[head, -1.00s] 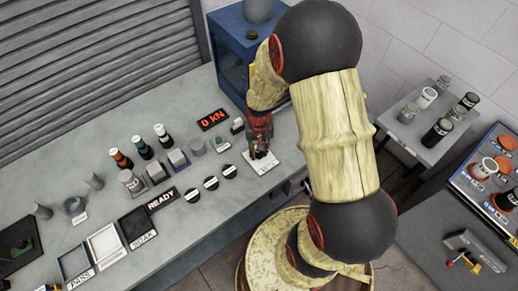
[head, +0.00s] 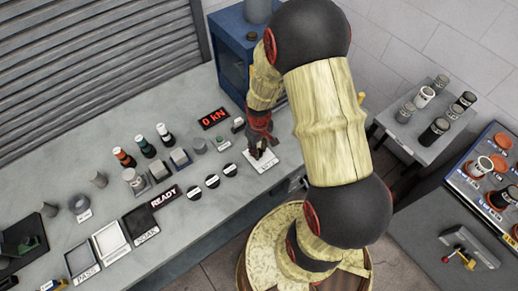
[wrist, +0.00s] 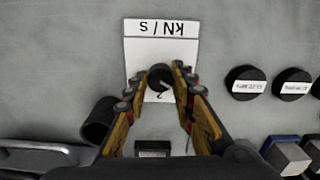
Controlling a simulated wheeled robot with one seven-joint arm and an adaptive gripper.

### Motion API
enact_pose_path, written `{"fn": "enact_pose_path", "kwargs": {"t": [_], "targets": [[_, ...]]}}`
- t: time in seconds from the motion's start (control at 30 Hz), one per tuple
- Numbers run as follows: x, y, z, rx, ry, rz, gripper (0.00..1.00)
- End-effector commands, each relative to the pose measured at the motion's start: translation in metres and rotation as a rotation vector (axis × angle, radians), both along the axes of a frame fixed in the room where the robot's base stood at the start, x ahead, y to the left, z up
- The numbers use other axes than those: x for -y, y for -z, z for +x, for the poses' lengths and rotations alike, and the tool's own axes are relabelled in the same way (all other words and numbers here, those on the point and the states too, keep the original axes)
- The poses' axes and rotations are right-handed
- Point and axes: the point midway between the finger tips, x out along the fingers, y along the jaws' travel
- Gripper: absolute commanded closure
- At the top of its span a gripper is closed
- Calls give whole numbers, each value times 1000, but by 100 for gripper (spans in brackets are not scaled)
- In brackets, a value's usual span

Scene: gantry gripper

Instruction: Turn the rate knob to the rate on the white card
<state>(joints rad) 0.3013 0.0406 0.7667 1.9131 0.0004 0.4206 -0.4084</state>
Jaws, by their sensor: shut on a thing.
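The dark rate knob (wrist: 158,76) stands on a white plate marked "kN/s" (wrist: 160,50), which appears upside down in the wrist view. My gripper (wrist: 163,86) points down, with one finger on each side of the knob, shut on it. A small light mark shows on the knob's top, but the value it points to is not readable. In the head view my gripper (head: 259,148) is over the white plate (head: 263,164) and hides most of the knob. I cannot make out a separate white card with a rate.
A red "0 kN" display (head: 215,118) and a blue cabinet (head: 229,50) stand behind. A dark cylinder (wrist: 97,122) stands close to one finger.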

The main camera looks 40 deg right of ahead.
Motion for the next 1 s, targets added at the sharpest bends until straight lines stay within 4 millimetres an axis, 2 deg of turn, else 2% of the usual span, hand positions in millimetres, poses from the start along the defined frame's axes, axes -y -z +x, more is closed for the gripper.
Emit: {"fn": "enact_pose_path", "kwargs": {"t": [0.4,0.43,0.73,1.0], "targets": [[0,0,-1,-2,-10,1,100],[0,0,-1,-2,-10,1,74],[0,0,-1,-1,-9,0,57],[0,0,0,-1,-8,0,56]]}}
